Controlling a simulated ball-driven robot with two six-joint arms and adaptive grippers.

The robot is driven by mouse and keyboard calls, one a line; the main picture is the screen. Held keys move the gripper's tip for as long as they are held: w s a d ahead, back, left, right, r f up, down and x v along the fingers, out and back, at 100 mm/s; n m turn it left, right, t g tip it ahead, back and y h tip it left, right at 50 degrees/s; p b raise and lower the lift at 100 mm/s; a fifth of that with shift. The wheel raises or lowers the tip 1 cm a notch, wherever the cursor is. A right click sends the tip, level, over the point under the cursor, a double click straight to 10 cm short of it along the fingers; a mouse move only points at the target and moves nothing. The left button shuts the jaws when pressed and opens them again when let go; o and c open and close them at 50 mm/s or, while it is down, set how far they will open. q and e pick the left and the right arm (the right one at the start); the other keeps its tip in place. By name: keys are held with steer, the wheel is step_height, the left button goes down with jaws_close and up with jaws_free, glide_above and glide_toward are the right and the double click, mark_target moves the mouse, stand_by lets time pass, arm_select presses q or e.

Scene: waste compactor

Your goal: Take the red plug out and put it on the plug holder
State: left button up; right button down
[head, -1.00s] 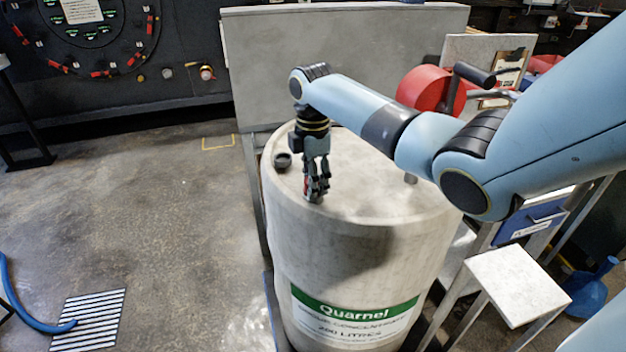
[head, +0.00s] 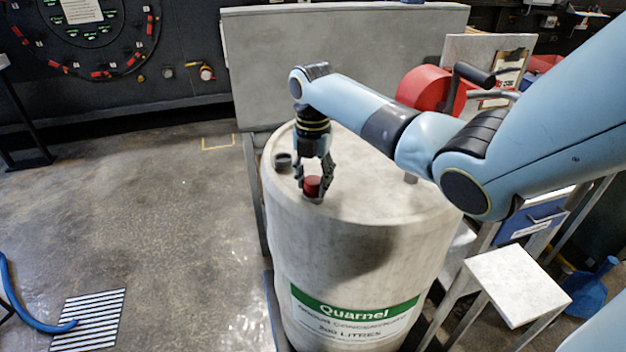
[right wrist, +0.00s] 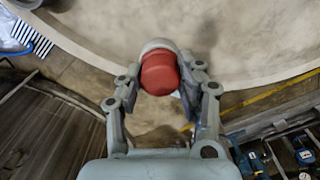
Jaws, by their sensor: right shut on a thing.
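The red plug (head: 312,185) stands at the near left part of the top of the pale drum (head: 350,240), between the fingers of my right gripper (head: 313,190). My right gripper points down and is shut on the plug. In the right wrist view the red plug (right wrist: 160,75) shows between the two fingers, with a pale ring behind it. I cannot tell whether the plug is still seated in the drum. I cannot identify the plug holder for certain. My left gripper is not in view.
A dark cap (head: 283,160) sits on the drum left of my gripper. A small square pale-topped stand (head: 515,282) is at the lower right. A red drum-shaped part with a black handle (head: 432,92) is behind my arm. Open floor (head: 160,220) lies to the left.

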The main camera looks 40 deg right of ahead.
steer(key=shift+n, duration=0.5)
steer(key=n, duration=0.5)
steer(key=c, duration=0.8)
jaws_free()
steer(key=shift+o, duration=0.2)
steer(key=shift+c, duration=0.5)
